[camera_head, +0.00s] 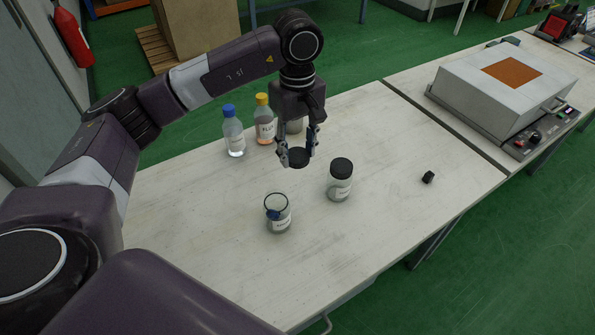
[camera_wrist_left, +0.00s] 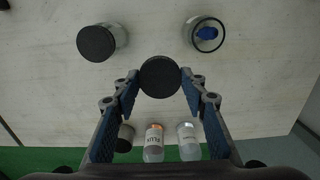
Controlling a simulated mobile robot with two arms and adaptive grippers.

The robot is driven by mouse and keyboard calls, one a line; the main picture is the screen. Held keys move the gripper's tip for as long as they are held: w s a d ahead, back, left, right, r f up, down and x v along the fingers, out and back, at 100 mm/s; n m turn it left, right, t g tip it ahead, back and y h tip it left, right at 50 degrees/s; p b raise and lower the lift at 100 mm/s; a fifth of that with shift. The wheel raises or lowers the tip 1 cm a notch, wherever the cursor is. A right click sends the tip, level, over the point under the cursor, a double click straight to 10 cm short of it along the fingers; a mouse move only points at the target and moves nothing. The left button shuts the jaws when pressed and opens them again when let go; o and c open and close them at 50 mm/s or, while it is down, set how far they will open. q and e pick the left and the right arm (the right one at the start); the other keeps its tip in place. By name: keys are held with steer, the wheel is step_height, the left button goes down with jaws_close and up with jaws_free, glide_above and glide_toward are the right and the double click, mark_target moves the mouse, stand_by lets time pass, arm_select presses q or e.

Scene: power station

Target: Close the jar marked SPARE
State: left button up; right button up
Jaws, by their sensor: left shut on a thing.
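My left gripper (camera_head: 298,155) is shut on a round black lid (camera_head: 299,158) and holds it above the table; in the wrist view the lid (camera_wrist_left: 160,77) sits between the fingertips. An open glass jar (camera_head: 280,221) with a white label stands nearer the front, with something blue inside; it also shows in the wrist view (camera_wrist_left: 207,36). A second jar (camera_head: 340,187) with a black lid on stands upright to the right of the gripper, also in the wrist view (camera_wrist_left: 97,42). I cannot read either label. My right gripper is not in view.
A blue-capped bottle (camera_head: 234,135) and a yellow-capped bottle (camera_head: 265,125) stand behind the gripper, beside a partly hidden jar (camera_head: 294,127). A small black object (camera_head: 428,177) lies to the right. A hotplate-like device (camera_head: 500,85) stands farther right. The white table's front is clear.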

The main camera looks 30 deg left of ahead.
mark_target(297, 155)
arm_select(q)
steer(key=shift+r, duration=2.45)
steer(key=s+d+f+m, duration=0.2)
steer(key=s+d+m, duration=0.1)
steer(key=s+m, duration=0.3)
steer(key=s+d+f+m, duration=0.3)
steer(key=s+m, duration=0.2)
steer(key=s, duration=0.3)
steer(key=shift+s+d+f+m, duration=0.15)
steer(key=shift+s+m, duration=0.05)
steer(key=shift+m, duration=0.2)
